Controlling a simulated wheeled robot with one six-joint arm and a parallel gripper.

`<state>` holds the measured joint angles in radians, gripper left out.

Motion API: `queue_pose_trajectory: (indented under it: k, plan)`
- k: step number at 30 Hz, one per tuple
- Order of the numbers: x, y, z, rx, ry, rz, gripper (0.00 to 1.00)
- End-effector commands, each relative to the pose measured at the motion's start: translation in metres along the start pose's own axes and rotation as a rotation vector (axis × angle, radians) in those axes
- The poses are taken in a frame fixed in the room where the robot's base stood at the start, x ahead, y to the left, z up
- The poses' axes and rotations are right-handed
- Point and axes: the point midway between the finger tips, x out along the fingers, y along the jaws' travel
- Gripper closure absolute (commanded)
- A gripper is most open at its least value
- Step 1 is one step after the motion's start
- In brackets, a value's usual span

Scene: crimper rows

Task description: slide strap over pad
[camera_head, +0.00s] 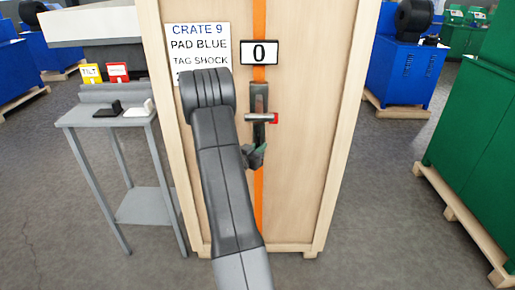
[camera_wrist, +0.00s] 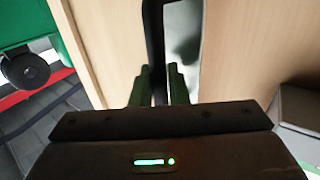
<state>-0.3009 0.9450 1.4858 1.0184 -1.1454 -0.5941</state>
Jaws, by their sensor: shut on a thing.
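A tall wooden crate (camera_head: 312,160) stands in front of me with an orange strap (camera_head: 259,215) running down its face. A dark grey tool (camera_head: 259,95) with a red-ended part sits on the strap below a "0" display. My gripper (camera_head: 257,154) is at the tool's lower end, partly hidden by my arm. In the wrist view, the green fingers of my gripper (camera_wrist: 159,85) are shut on a dark bar (camera_wrist: 153,40), which looks like the tool's handle. I cannot make out a blue pad; my arm hides part of the crate face.
A grey side table (camera_head: 75,117) at left holds a black piece (camera_head: 107,108), a white piece (camera_head: 138,108), a yellow TILT tag (camera_head: 91,73) and a red SHOCK tag (camera_head: 117,72). The crate sign (camera_head: 198,45) reads "PAD BLUE, TAG SHOCK". Green cabinets (camera_head: 470,140) stand at right.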

Motion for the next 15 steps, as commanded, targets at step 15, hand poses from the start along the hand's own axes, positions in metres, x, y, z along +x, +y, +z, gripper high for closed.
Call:
queue_pose_trajectory:
  k: [15]
  plan:
    - [0.067, 0.101, 0.002, 0.001, 0.004, 0.006, 1.0]
